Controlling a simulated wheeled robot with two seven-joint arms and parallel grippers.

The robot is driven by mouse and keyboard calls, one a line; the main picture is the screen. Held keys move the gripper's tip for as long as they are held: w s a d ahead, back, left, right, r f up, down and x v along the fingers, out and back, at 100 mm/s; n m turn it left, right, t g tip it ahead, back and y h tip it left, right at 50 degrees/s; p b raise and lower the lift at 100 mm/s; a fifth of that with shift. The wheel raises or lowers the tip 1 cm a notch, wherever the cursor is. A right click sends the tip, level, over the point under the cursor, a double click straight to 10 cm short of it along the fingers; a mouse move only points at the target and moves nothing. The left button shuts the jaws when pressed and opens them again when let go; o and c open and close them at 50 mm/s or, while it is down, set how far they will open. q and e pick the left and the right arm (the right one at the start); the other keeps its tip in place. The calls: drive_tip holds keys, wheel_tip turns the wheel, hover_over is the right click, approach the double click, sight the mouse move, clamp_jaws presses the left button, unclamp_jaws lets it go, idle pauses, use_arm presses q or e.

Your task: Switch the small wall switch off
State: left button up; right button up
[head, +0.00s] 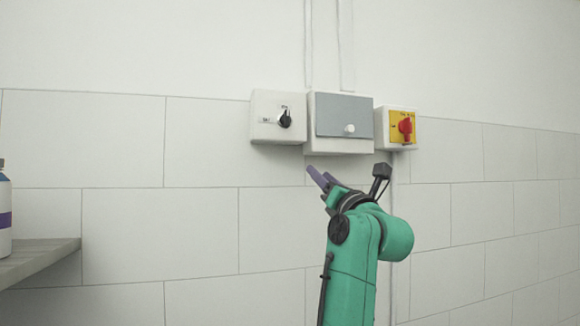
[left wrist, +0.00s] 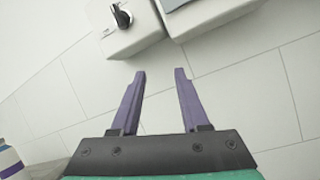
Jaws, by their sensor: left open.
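The small wall switch (head: 278,117) is a white box with a black rotary knob (head: 285,118) on the tiled wall. My right gripper is not in view.
A grey-covered box (head: 343,145) is right of the switch, and a yellow box with a red knob (head: 405,126) is farther right. A shelf (head: 40,258) with a bottle (head: 4,215) stands at the left. The wall below the switch is clear.

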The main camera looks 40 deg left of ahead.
use_arm(q)
drive_tip(key=s+r+n+t+h, duration=0.1)
drive_tip(key=s+r+n, duration=0.2)
drive_tip(key=s+r, duration=0.6)
drive_tip(key=p, duration=0.5)
approach(288, 118)
drive_tip(key=r, duration=0.1)
drive_tip(key=shift+h, duration=0.3)
drive_tip(key=p+x, duration=0.1)
drive_tip(key=x, duration=0.1)
drive_tip(key=p+x, duration=0.2)
drive_tip(key=x, duration=0.1)
drive_tip(key=p+x, duration=0.1)
drive_tip(key=x, duration=0.2)
drive_tip(key=shift+s+a+r, duration=0.15)
drive_tip(key=shift+s+a, duration=0.05)
drive_tip(key=shift+a, duration=0.05)
drive_tip(key=shift+w+a+p, duration=0.2)
drive_tip(key=shift+a+p, duration=0.05)
drive_tip(key=shift+p, duration=0.1)
drive_tip(key=shift+w+f, duration=0.25)
drive_tip(key=shift+w, duration=0.1)
drive_tip(key=shift+s, duration=0.1)
clamp_jaws()
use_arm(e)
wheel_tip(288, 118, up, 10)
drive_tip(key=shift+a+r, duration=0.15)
